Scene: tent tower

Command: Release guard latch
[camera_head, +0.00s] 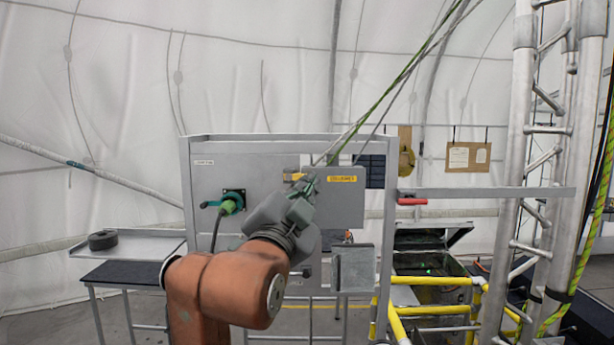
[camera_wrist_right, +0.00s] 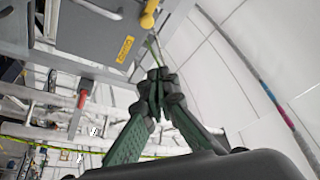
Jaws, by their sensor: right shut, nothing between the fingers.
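My right gripper (camera_head: 303,187) is shut and empty in front of the grey cabinet panel. Its closed fingertips also show in the right wrist view (camera_wrist_right: 158,76). A yellow knob-like part (camera_head: 294,177) is just beyond the fingers, partly hidden by them; in the wrist view the yellow part (camera_wrist_right: 149,17) stands clear of the fingertips. A yellow label (camera_head: 342,179) is to its right. A red handle (camera_head: 411,201) is on a grey horizontal bar right of the cabinet. No readable marking shows which part is the guard latch. My left gripper is not in view.
A green connector (camera_head: 230,205) with a cable is on the panel's left. A side shelf (camera_head: 140,243) holds a dark round object (camera_head: 102,239). Yellow rails (camera_head: 430,281) and a metal truss tower (camera_head: 520,130) stand at the right. Ropes slant above the cabinet.

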